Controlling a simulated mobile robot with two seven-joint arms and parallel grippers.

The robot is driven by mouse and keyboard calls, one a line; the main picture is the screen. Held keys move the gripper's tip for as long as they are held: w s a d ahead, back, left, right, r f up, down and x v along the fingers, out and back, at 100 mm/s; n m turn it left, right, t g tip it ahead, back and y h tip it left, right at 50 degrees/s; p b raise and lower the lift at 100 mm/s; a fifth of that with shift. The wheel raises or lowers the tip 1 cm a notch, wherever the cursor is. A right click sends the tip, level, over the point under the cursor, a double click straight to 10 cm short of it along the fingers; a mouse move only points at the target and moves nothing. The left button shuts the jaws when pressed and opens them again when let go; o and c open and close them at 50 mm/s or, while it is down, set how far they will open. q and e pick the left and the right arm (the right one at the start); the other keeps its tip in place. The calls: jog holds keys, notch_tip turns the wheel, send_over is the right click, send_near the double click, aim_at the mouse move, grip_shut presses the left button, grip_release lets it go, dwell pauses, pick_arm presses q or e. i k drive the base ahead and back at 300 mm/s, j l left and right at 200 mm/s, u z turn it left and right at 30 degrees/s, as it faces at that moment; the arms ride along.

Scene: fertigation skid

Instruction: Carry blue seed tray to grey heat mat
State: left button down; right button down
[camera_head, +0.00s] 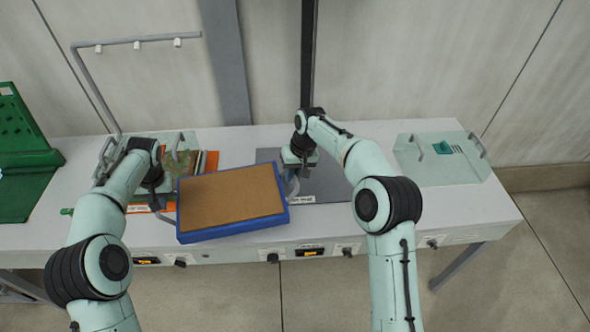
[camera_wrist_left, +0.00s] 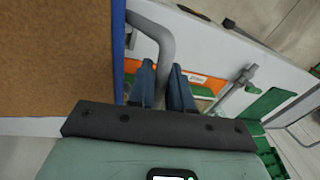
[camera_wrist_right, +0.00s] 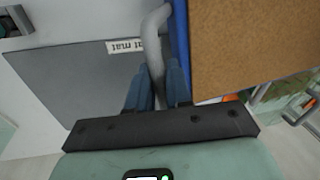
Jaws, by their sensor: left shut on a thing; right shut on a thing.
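The blue seed tray (camera_head: 235,229), filled flat with brown soil, is between my two grippers, turned slightly in the head view. My left gripper (camera_head: 165,200) is shut on the grey handle at its left side; the handle (camera_wrist_left: 165,45) shows between the fingers in the left wrist view. My right gripper (camera_head: 291,177) is shut on the right handle (camera_wrist_right: 153,40), seen in the right wrist view. The grey heat mat (camera_head: 328,184) lies on the bench right of the tray, partly behind my right arm. The tray appears raised and covers the mat's left edge in the head view.
An orange mat (camera_head: 211,160) lies partly under the tray at left, near a clear tray with handles. Another clear tray (camera_head: 440,170) with a small teal piece stands at right. A green rack (camera_head: 22,150) is far left. A dark post (camera_head: 307,50) rises behind the bench.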

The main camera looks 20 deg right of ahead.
aim_at(312, 179)
jog(key=i+l, duration=0.1)
jog(key=l, duration=0.75)
jog(key=i+l+z, duration=0.15)
jog(key=i+z, duration=0.15)
jog(key=i, duration=0.1)
